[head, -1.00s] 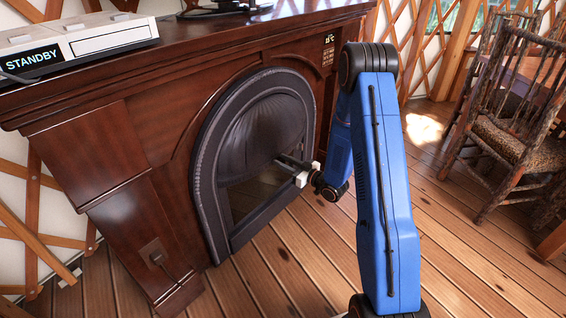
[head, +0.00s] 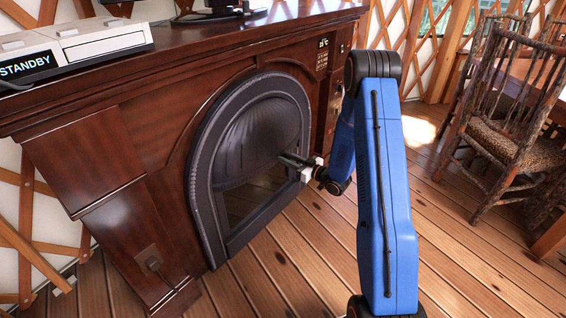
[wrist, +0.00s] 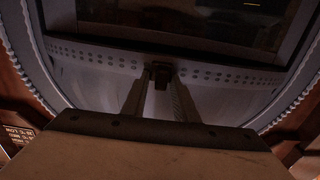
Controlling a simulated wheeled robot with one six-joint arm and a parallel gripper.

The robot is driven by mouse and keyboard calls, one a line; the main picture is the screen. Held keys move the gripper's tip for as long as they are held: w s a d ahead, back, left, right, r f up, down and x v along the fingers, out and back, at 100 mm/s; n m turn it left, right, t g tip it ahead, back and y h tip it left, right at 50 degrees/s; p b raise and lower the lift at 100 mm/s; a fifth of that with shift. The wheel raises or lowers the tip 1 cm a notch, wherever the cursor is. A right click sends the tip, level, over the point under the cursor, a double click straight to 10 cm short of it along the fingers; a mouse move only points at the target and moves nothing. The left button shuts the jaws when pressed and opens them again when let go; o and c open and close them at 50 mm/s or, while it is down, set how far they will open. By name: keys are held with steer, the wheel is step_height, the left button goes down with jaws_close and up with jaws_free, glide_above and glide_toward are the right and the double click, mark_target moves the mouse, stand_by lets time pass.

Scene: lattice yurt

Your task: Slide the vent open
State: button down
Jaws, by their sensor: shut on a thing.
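A dark metal fireplace front (head: 197,190) has an arched frame, with a ribbed, fan-shaped panel (head: 245,140) above a dark glass pane (head: 243,204). My gripper (head: 284,156) reaches the right part of this front. In the wrist view, my gripper (wrist: 158,88) is shut on a small dark knob (wrist: 161,70) at the edge of the panel. Rows of small holes (wrist: 95,57) run along that edge on both sides of the knob. A dark pane (wrist: 200,25) shows beyond it. I cannot tell how far the vent is open.
A brown wooden mantel (head: 200,50) surrounds the fireplace. A white device (head: 75,45) reading STANDBY sits on its left top. A small plate with a lever (head: 152,262) is low on the left pillar. A rustic chair (head: 500,130) stands at right. The plank floor (head: 290,270) in front is clear.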

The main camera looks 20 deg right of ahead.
steer(key=shift+w+d, duration=0.1)
steer(key=shift+d, duration=0.1)
steer(key=c, duration=1.8)
jaws_free()
steer(key=shift+o, duration=0.2)
steer(key=shift+d, duration=0.1)
steer(key=v, duration=1.7)
steer(key=shift+s, duration=0.25)
steer(key=shift+w, duration=0.1)
